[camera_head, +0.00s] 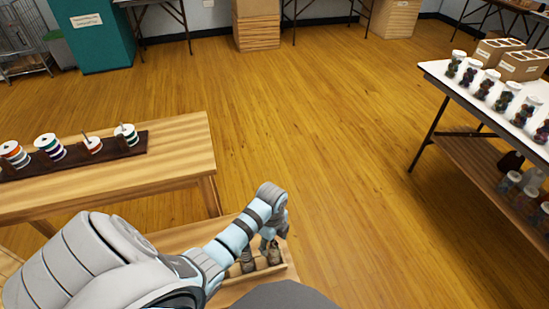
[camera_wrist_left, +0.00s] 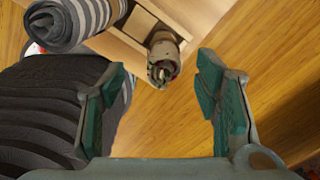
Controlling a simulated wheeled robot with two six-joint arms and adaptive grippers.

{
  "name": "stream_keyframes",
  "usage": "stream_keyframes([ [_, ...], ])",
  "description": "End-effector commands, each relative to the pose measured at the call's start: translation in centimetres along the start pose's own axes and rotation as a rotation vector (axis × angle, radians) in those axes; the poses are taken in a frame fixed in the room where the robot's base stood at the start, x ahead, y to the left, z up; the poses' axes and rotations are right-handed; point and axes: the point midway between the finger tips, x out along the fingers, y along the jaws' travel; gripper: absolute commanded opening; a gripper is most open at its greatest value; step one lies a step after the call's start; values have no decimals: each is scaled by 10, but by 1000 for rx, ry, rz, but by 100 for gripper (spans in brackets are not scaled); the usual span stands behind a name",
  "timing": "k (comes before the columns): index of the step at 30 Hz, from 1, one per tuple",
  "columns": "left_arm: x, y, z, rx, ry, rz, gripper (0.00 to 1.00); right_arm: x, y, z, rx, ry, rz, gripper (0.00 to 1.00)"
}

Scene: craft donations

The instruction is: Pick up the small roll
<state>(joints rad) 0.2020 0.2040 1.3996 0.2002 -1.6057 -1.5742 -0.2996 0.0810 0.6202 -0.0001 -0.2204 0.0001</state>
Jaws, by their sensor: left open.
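My left gripper (camera_head: 270,236) is over the low wooden table at the bottom middle of the head view. In the left wrist view my left gripper (camera_wrist_left: 161,72) is open, with nothing between its green-padded fingers. A small brownish roll (camera_wrist_left: 163,58) with a coloured spiral end stands out from a light wooden tray (camera_wrist_left: 118,48), in line with the gap between the fingertips. Whether the fingers reach around it I cannot tell. In the head view the tray (camera_head: 283,270) is partly hidden by my arm. My right gripper is not in view.
A table with ribbon spools (camera_head: 47,146) is at left, a white table with jars (camera_head: 485,84) at right.

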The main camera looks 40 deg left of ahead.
Motion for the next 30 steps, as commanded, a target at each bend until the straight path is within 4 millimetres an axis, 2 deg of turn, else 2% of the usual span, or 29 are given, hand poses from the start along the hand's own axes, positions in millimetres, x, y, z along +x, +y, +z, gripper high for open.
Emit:
stream_keyframes([
  [3,24,-3,-2,-1,0,2,57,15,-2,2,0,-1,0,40],
  [7,48,-4,-4,-2,0,1,57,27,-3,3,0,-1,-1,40],
  [15,49,-4,-4,-1,0,-1,56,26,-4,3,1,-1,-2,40],
  [24,49,-4,-3,-2,-1,0,8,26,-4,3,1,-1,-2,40],
  [30,49,-4,-3,-2,-1,0,6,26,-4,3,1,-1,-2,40],
])
